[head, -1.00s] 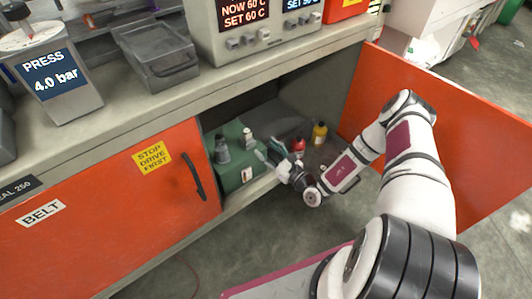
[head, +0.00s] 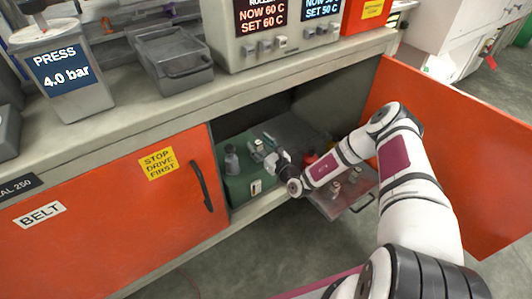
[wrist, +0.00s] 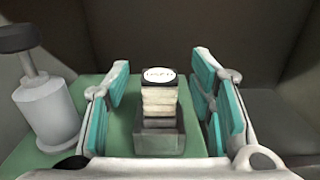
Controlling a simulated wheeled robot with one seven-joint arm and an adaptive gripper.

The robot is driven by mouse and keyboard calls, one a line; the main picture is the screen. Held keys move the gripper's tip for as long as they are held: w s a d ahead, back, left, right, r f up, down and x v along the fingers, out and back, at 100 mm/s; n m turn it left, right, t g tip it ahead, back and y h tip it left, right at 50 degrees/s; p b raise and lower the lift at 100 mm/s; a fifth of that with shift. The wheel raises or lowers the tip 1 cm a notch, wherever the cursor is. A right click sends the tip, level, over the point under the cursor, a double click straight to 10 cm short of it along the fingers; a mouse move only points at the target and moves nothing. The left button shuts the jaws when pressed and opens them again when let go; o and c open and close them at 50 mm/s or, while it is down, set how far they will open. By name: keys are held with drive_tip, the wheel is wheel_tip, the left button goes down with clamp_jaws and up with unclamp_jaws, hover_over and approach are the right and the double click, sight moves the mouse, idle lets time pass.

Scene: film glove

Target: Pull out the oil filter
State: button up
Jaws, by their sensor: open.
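The oil filter looks to be the cream, ribbed block with a white-labelled dark cap (wrist: 160,92) in the wrist view. It stands upright in a dark square holder (wrist: 160,140) on a green unit (head: 240,188) inside the open cabinet. The label is too small to read surely. My gripper (head: 265,146) is open, with its teal finger pads to the left and right of the filter in the wrist view (wrist: 160,88). Gaps show on both sides, so the pads do not touch it. In the head view my gripper partly covers the filter.
A grey cylinder with a dark knob (wrist: 48,110) stands left of the filter on the green unit. A tray (head: 325,206) with small items is right of the unit, partly behind my arm. The orange door (head: 470,160) stands open at right; the dark cabinet walls are close.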

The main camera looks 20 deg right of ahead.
sight(258, 142)
drive_tip(key=shift+w+a, duration=0.15)
drive_tip(key=shift+w, duration=0.35)
clamp_jaws()
drive_tip(key=shift+r+p, duration=0.55)
idle(0.5)
drive_tip(key=shift+r+p, duration=2)
drive_tip(key=shift+r, duration=0.4)
drive_tip(key=shift+r, duration=0.1)
drive_tip(key=shift+r+p, duration=1.35)
drive_tip(key=shift+p, duration=0.05)
